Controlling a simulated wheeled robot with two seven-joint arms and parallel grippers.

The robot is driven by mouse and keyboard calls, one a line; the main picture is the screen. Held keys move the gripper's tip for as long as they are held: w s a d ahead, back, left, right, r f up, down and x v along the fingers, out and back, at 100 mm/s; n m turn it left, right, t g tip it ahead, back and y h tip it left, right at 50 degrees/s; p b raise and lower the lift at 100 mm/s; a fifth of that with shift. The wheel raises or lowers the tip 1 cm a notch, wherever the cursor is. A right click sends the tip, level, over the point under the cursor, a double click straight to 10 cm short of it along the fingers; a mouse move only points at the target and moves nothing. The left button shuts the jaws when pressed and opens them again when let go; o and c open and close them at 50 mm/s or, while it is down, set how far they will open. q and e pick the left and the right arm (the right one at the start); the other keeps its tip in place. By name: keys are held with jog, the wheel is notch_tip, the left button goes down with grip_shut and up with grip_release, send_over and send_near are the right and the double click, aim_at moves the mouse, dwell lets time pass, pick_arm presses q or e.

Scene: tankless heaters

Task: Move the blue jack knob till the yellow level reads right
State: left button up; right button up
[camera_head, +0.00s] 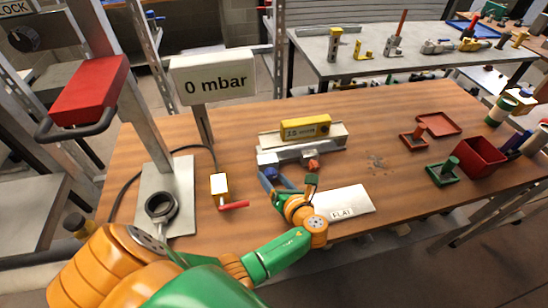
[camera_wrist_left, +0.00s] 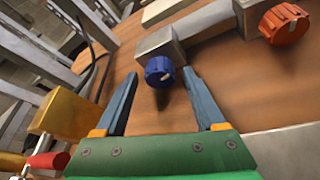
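The blue jack knob (camera_wrist_left: 159,72) sits on the near side of the grey metal fixture (camera_wrist_left: 158,42). In the head view the blue knob (camera_head: 271,173) shows just beyond my left gripper (camera_head: 284,181). The yellow level (camera_head: 306,127) lies on top of the fixture; its reading is too small to make out. In the left wrist view my left gripper (camera_wrist_left: 160,85) is open, its two blue-grey fingers pointing at the knob, one to each side and a little short of it. Nothing is between the fingers. My right gripper is not in view.
An orange-red knob (camera_wrist_left: 286,24) is on the fixture to the right. A white FLAT plate (camera_head: 345,203) lies right of my gripper. Red and green trays are at right.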

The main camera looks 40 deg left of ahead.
pick_arm(q)
jog(key=v, duration=0.7)
jog(key=shift+s, duration=0.1)
jog(key=a+n+t+h+p, duration=0.1)
jog(key=p, duration=0.1)
jog(key=s+a+n+t+h+p, duration=0.1)
jog(key=shift+r+n+h+p, duration=0.3)
jog(key=shift+r+n+p, duration=0.05)
jog(key=shift+r+n, duration=0.05)
jog(key=shift+a+t, duration=0.45)
jog(key=shift+t, duration=0.05)
jog(key=shift+h, duration=0.3)
jog(key=x, duration=0.7)
jog(key=shift+w+d+f+b, duration=0.1)
jog(key=shift+d+f+b, duration=0.05)
jog(key=shift+d+b, duration=0.15)
jog(key=shift+a, duration=0.1)
jog(key=shift+s, duration=0.2)
jog(key=shift+c, duration=1)
grip_shut()
